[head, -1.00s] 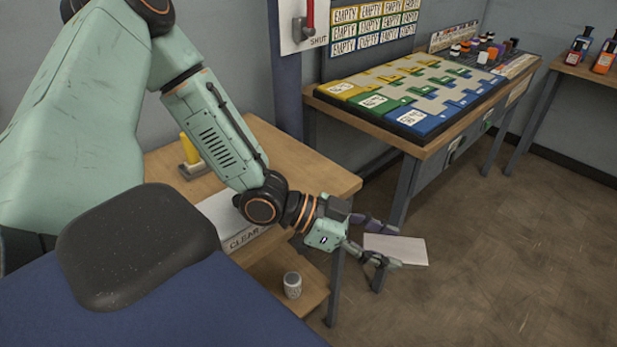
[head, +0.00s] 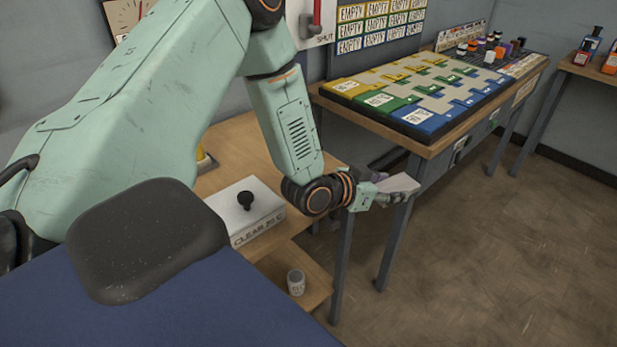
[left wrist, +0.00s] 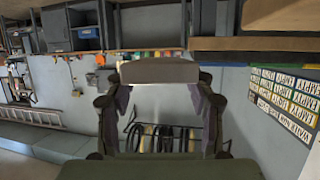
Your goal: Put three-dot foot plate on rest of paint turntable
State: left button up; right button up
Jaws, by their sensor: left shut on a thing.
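A pale grey flat plate (head: 399,185) is held in my left gripper (head: 380,192), which is shut on it. The plate is out in the air, in front of the near corner of the bench with the coloured board. In the left wrist view the plate (left wrist: 159,71) spans between the two fingertips, with its edge toward the camera. No dots can be made out on it. I cannot make out a paint turntable in these views. My right gripper is not in view.
The bench (head: 440,140) carries a yellow, green and blue board (head: 405,97). A small table (head: 235,148) holds a white box (head: 247,205) with a black knob. A can (head: 296,282) stands on the lower shelf. The floor (head: 490,250) at right is clear.

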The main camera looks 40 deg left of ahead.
pick_arm(q)
jog(key=w+a+r+n+g+y, duration=0.2)
jog(key=w+a+r+n+y, duration=0.1)
jog(key=a+n+y, duration=0.35)
jog(key=w+a+r+n+g+y, duration=0.1)
jog(key=w+a+r+n+y, duration=0.15)
jog(key=a+n+y, duration=0.4)
jog(key=s+a+r+n+g+y, duration=0.1)
jog(key=s+a+n+g+y, duration=0.3)
jog(key=s+n+g, duration=0.3)
jog(key=s+g, duration=0.1)
jog(key=s, duration=0.2)
jog(key=shift+r+g, duration=0.2)
jog(key=shift+g, duration=0.2)
jog(key=shift+s+a+f, duration=0.1)
